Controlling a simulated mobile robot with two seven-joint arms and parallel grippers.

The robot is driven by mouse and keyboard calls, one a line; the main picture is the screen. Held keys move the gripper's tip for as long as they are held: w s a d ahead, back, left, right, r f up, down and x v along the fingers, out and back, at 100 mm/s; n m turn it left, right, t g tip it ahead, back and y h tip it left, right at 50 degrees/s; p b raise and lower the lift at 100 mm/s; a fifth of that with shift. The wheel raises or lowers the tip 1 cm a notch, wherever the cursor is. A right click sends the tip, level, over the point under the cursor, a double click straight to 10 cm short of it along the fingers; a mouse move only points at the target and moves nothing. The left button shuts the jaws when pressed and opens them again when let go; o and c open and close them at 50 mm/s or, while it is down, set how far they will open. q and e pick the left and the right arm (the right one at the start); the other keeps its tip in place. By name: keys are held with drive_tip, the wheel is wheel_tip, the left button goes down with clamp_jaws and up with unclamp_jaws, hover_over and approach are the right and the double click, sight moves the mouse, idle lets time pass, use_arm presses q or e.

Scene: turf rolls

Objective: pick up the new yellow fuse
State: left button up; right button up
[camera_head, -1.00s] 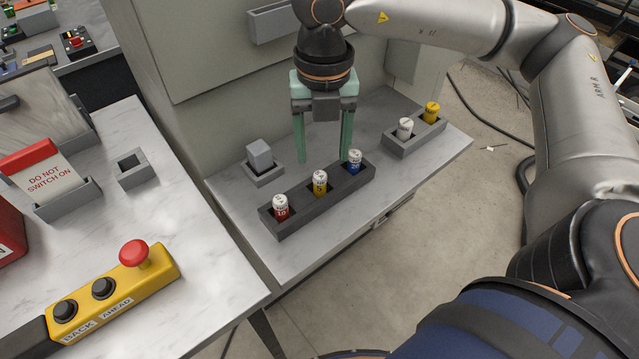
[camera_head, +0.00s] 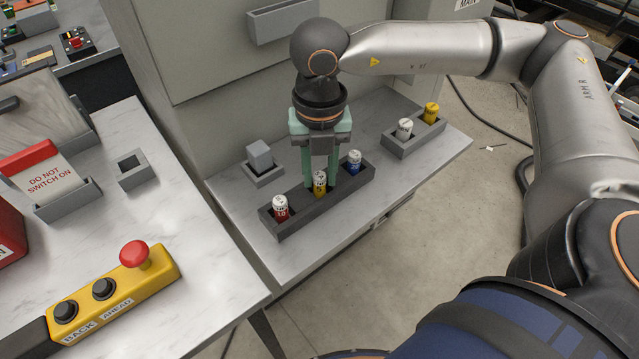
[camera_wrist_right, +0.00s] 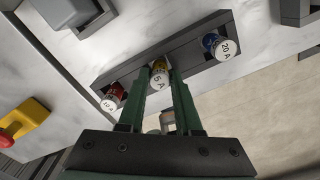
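The yellow fuse marked 5 A (camera_head: 320,186) stands upright in the middle slot of the dark rack (camera_head: 296,214); it also shows in the right wrist view (camera_wrist_right: 159,75). My right gripper (camera_head: 320,184) points down over it, with one green finger on each side. In the right wrist view the fingers (camera_wrist_right: 160,80) close in against the fuse's sides, and its white top shows between them. The fuse's lower part is hidden in the slot. My left gripper is not in view.
A red fuse (camera_head: 281,210) and a blue fuse (camera_head: 354,164) stand in the same rack. A grey holder (camera_head: 400,150) to the right holds a white fuse (camera_head: 404,129) and another yellow one (camera_head: 431,112). A grey block (camera_head: 260,156) sits behind the rack.

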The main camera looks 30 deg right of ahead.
clamp_jaws()
idle(0.3)
